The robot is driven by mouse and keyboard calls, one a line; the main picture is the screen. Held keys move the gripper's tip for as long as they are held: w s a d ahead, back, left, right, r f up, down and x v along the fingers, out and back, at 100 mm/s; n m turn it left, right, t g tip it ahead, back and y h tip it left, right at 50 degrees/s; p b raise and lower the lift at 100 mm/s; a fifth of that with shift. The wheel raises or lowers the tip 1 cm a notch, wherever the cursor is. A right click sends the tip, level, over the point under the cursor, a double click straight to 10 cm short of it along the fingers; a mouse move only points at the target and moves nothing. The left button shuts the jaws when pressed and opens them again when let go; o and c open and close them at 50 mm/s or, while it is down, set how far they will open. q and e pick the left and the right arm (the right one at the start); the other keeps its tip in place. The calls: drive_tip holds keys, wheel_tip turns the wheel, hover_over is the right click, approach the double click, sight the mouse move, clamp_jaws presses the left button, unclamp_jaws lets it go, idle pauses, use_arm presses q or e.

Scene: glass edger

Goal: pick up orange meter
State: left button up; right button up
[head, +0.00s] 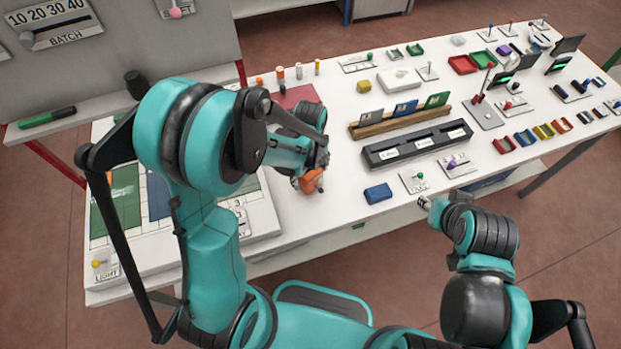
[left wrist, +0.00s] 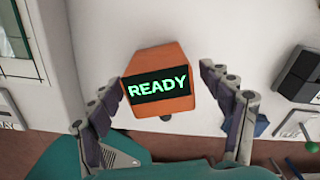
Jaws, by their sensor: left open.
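The orange meter (left wrist: 157,87) sits on the white table, with a dark screen reading READY in green. In the left wrist view it is between the two fingers of my left gripper (left wrist: 166,105), which is open, with a gap on each side. In the head view the orange meter (head: 312,181) is partly hidden by my left gripper (head: 308,172), which is above and around it. My right gripper (head: 425,202) is at the table's front edge, away from the meter. Its fingers are too small to tell open or shut.
A blue block (head: 378,193) lies right of the meter. A black slotted tray (head: 418,146) and a wooden rack (head: 400,122) stand behind. A panel board (head: 262,217) lies to the left. White table is clear just in front of the meter.

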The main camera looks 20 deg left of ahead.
use_arm(q)
wheel_tip(320, 180, down, 2)
drive_tip(key=shift+f, duration=0.1)
drive_tip(key=shift+c, duration=0.3)
drive_tip(key=c, duration=1.4)
drive_tip(key=shift+o, duration=0.2)
